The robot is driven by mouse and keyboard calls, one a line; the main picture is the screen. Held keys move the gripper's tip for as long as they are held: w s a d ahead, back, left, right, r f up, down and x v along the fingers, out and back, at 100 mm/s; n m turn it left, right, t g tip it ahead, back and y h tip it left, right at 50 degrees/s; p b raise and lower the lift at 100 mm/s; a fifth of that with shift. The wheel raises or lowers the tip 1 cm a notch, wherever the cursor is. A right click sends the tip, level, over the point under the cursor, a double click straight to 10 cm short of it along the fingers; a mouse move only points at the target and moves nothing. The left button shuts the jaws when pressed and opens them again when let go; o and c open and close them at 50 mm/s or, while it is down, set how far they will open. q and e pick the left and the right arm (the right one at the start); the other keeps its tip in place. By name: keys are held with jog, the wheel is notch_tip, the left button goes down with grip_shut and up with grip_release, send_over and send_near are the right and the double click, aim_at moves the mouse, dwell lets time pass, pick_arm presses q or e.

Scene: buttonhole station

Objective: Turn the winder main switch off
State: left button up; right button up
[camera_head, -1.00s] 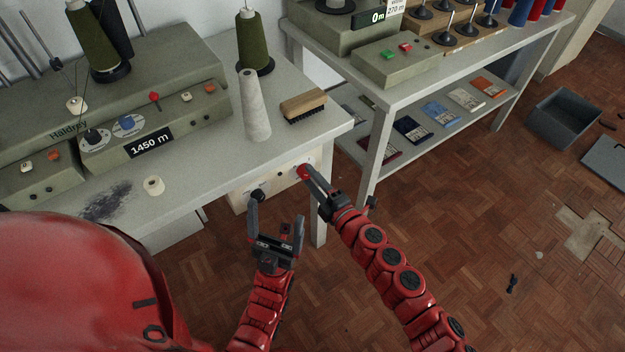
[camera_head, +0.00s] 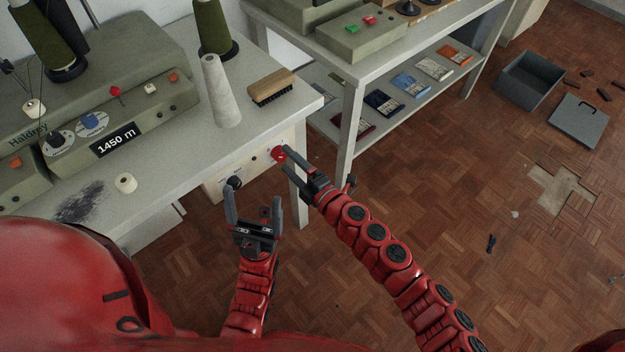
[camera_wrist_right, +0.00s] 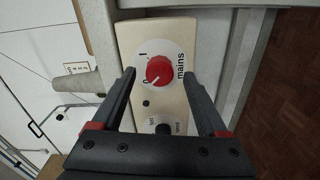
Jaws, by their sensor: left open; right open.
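The main switch is a red round knob (camera_wrist_right: 159,70) on a cream panel (camera_wrist_right: 178,35) marked "mains", "0" and "I". A pale mark at the knob's lower left points toward the "0" side. In the head view the red knob (camera_head: 278,153) is on the panel below the winder table's edge. My right gripper (camera_head: 287,161) is open, its fingers apart on either side of the knob. In the right wrist view no finger clearly touches it. My left gripper (camera_head: 254,195) is open and empty, just in front of a black knob (camera_head: 234,182) on the same panel.
The winder (camera_head: 100,110) with its "1450 m" display, a grey cone (camera_head: 221,92) and a brush (camera_head: 271,86) are on the table (camera_head: 180,140). A table leg (camera_head: 300,200) stands close to my right gripper.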

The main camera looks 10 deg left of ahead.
jog(key=v, duration=1.6)
jog(key=shift+s, duration=0.15)
jog(key=shift+d, duration=0.1)
